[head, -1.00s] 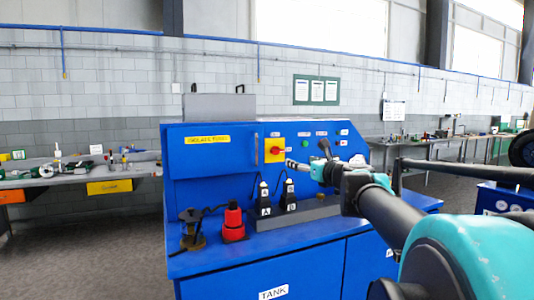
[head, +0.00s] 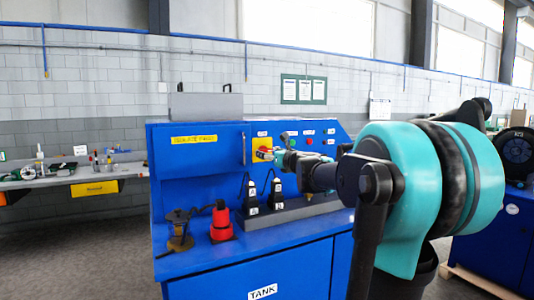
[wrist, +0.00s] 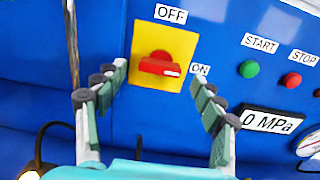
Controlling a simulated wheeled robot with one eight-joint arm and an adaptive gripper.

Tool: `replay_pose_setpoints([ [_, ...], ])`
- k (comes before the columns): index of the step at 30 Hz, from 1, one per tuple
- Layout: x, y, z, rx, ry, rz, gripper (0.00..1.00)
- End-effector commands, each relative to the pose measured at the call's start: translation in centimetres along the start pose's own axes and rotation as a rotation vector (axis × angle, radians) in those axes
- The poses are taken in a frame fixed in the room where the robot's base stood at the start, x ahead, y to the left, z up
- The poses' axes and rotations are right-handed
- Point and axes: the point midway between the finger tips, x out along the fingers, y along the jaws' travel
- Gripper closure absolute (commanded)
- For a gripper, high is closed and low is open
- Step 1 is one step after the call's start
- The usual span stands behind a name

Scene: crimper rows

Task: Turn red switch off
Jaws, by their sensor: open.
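The red switch (wrist: 158,64) is a rotary handle on a yellow plate (wrist: 180,43) on the blue panel. Its handle lies roughly horizontal in the wrist view, with its white mark at the right end, toward the ON label (wrist: 200,69). The OFF label (wrist: 171,14) is above the plate. My gripper (wrist: 158,74) is open, one finger to each side of the plate's lower part, with the switch between and slightly beyond the tips. No contact shows. In the head view my gripper (head: 279,153) is right in front of the switch (head: 264,152) and partly covers it.
A green START button (wrist: 249,69), a red STOP button (wrist: 291,80) and a pressure display (wrist: 268,121) are right of the switch. Black handles A and B (head: 276,200) and a red plug-like object (head: 221,223) stand below on the bench.

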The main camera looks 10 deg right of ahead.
Motion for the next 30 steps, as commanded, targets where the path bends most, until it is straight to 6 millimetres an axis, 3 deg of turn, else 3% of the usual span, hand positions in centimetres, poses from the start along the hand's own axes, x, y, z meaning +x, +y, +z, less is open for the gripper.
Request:
replay_pose_setpoints([
  [7, 2.5, 0.0, 0.0, 0.000, 0.000, 0.000, 0.31],
  [18, 2.9, 0.0, 0.0, 0.000, 0.000, 0.000, 0.31],
  [30, 2.9, 0.0, 0.0, 0.000, 0.000, 0.000, 0.79],
])
